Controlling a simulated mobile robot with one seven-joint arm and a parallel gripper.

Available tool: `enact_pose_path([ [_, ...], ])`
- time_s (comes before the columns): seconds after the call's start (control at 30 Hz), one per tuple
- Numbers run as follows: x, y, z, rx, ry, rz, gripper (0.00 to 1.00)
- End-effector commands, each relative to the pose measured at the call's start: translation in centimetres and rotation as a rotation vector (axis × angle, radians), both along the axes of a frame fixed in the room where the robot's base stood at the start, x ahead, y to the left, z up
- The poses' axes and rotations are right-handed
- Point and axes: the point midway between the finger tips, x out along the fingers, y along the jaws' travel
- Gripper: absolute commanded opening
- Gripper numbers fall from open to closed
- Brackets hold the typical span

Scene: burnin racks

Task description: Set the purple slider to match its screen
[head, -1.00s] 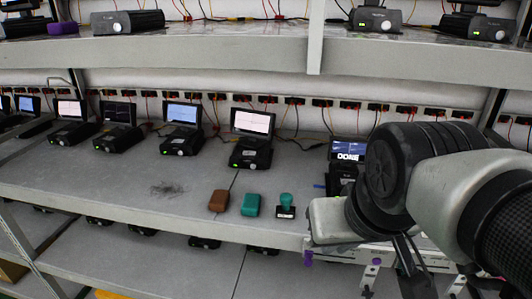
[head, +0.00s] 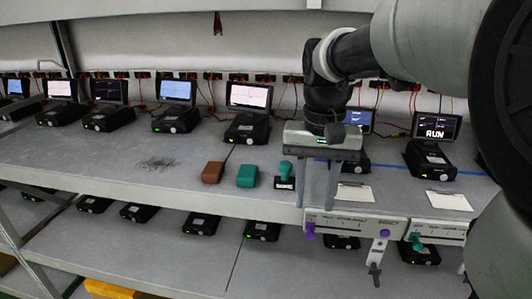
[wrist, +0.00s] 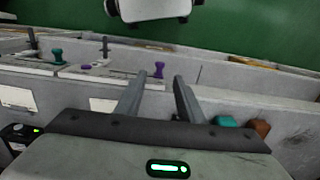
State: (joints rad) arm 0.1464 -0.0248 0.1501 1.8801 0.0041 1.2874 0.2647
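The purple slider's panel (head: 345,224) is a white strip with marks on the shelf's front edge. Its purple knob (head: 310,228) stands at the panel's left end in the head view. My gripper (head: 319,205) points down just above that end, fingers apart and empty. In the wrist view the purple knob (wrist: 159,70) shows beyond the gap between my fingertips (wrist: 160,78); no contact is visible. The screen (head: 358,118) behind my gripper is blue with white text, partly covered by my arm, and I cannot read it.
A second panel (head: 440,231) with a teal knob (head: 415,242) is to the right, below a screen reading RUN (head: 435,127). A purple-topped tab with a lever (head: 376,270) hangs between. A teal-handled stamp (head: 285,174), teal block (head: 247,175) and brown block (head: 213,168) are left.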

Motion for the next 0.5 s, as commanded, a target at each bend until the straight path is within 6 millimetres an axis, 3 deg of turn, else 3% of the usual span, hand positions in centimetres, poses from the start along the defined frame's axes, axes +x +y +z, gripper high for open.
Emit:
enact_pose_path([
  [0.03, -0.1, 0.0, -1.4, 0.000, 0.004, 0.000, 0.35],
  [0.2, -0.1, 0.0, -4.8, 0.000, 0.003, 0.000, 0.35],
  [0.5, 0.0, 0.0, -8.2, 0.000, -0.001, 0.000, 0.35],
])
